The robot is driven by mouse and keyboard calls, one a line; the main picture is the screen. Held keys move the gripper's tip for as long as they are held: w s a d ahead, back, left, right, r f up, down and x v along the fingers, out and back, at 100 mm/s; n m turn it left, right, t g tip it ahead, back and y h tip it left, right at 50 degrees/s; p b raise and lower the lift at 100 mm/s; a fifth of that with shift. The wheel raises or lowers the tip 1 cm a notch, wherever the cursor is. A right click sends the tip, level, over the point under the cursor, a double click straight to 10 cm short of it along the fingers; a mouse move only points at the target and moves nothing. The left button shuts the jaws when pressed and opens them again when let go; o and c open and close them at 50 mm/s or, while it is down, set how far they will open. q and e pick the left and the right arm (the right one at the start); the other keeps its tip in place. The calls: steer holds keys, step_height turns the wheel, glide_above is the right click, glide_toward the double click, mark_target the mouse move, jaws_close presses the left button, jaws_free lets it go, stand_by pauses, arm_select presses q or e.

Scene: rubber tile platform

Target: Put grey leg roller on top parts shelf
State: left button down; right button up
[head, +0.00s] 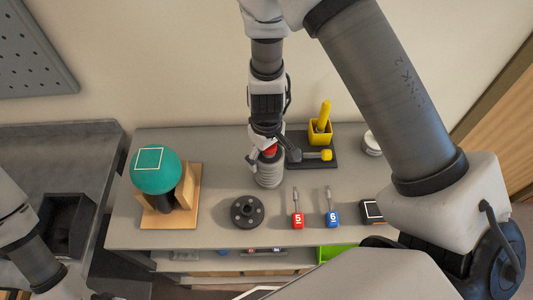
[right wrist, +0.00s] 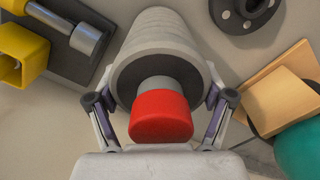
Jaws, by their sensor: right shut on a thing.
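The grey leg roller (head: 269,175) is a ribbed grey cylinder with a red end. It is upright over the middle of the grey top surface of the shelf unit (head: 140,231); I cannot tell whether it touches it. My right gripper (head: 265,148) comes down from above and is shut on the roller at its red end. In the right wrist view the fingers lie on both sides of the roller (right wrist: 160,55), with its red end (right wrist: 161,116) towards the palm. My left arm enters at the lower left of the head view, but its gripper does not show.
A teal ball on a wooden stand (head: 158,168) is left and a black disc (head: 247,212) in front. Red (head: 298,221) and blue (head: 333,219) numbered tools lie right. A yellow holder (head: 319,133) and dumbbell-like tool (head: 318,155) are behind. A lower shelf (head: 215,265) shows below.

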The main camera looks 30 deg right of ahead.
steer(key=shift+f+b, duration=0.35)
steer(key=shift+f, duration=0.05)
steer(key=o, duration=1.2)
step_height(320, 180, up, 7)
steer(key=p, duration=0.5)
steer(key=shift+r+p, duration=0.1)
steer(key=shift+p, duration=0.25)
